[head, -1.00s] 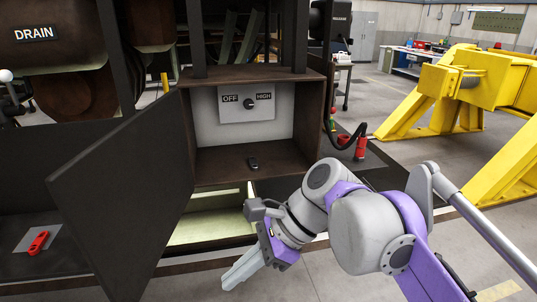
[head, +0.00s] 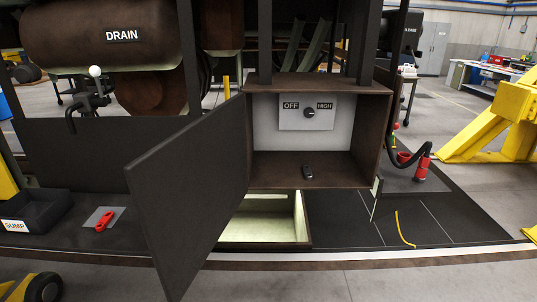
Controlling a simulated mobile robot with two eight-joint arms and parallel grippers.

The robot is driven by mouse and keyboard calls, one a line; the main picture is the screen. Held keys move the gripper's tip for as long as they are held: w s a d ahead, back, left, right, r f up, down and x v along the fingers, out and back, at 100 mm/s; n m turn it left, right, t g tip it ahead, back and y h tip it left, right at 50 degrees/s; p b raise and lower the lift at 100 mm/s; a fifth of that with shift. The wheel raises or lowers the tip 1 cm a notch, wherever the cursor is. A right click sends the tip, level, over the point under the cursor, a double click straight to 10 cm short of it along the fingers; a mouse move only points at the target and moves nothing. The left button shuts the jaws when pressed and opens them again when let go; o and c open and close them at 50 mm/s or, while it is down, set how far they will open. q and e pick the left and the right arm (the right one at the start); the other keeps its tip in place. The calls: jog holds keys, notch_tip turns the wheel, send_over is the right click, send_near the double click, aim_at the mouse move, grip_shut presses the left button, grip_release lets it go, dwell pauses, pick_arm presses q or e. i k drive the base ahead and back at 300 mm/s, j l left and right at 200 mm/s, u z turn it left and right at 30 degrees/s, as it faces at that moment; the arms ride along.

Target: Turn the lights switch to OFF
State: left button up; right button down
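The lights switch is a small dark round knob (head: 309,113) on a light grey plate (head: 307,125) at the back of an open brown cabinet (head: 385,130). A black OFF label (head: 291,106) is on the knob's left and a HIGH label (head: 325,106) on its right. The knob's pointer is too small to read for certain. Neither of my grippers is in the head view, and nothing touches the knob.
The cabinet's dark door (head: 190,190) hangs open toward me on the left. A small black object (head: 308,172) lies on the cabinet floor. Below is an open lit compartment (head: 262,236). A red fitting with a black hose (head: 422,165) stands at right. The cabinet's front opening is clear.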

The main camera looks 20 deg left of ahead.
aim_at(309, 112)
jog(key=j, duration=0.3)
jog(key=k+j+z, duration=0.15)
jog(key=j, duration=0.15)
jog(key=i+j+z, duration=0.1)
jog(key=j, duration=0.4)
jog(key=i+j+z, duration=0.1)
jog(key=j, duration=0.4)
jog(key=j+z, duration=0.1)
jog(key=j, duration=0.45)
jog(key=i, duration=0.05)
